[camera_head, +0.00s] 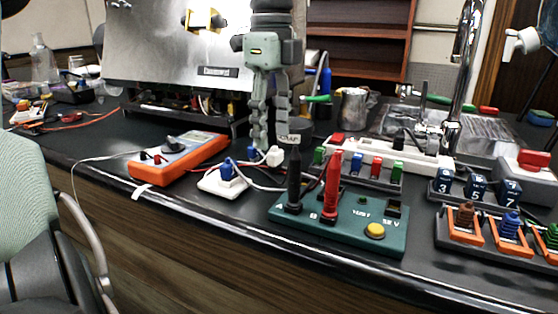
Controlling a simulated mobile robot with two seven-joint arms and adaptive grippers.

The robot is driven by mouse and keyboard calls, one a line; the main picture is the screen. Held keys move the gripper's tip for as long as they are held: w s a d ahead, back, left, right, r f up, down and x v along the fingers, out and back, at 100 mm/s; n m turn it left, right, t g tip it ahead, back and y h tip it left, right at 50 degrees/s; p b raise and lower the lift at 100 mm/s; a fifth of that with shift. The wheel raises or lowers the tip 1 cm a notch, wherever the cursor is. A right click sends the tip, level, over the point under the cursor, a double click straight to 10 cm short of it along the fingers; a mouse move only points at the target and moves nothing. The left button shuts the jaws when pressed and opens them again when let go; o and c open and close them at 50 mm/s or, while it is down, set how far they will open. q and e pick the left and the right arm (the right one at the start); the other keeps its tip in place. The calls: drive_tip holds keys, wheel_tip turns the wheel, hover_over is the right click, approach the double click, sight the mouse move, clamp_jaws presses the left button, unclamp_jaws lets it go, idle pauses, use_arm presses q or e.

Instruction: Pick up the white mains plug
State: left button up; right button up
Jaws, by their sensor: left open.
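A small white block (274,156) that looks like the mains plug sits on the black bench, with a cable beside it. A white square base (222,182) with a blue piece on top stands nearer the front edge, also by a cable. My left gripper (271,142) points down, open, with its fingertips just above and behind the small white block. I cannot tell whether they touch it. Nothing shows between the fingers. My right gripper is not in view.
An orange multimeter (180,158) lies to the left. A green test board (340,222) with upright black (294,180) and red (332,186) probes stands front right. A metal-cased appliance (160,55) stands behind. Loose cables cross the bench; a strip at front left is clear.

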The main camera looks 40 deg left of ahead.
sight(275, 151)
use_arm(q)
drive_tip(key=f, duration=0.4)
drive_tip(key=shift+w+d+f+p, duration=0.1)
drive_tip(key=shift+w+f+p, duration=0.2)
drive_tip(key=shift+f, duration=0.1)
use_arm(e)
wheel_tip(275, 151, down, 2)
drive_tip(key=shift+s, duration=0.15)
use_arm(q)
drive_tip(key=c, duration=1.2)
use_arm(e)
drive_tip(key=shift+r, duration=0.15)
use_arm(q)
drive_tip(key=shift+r, duration=0.1)
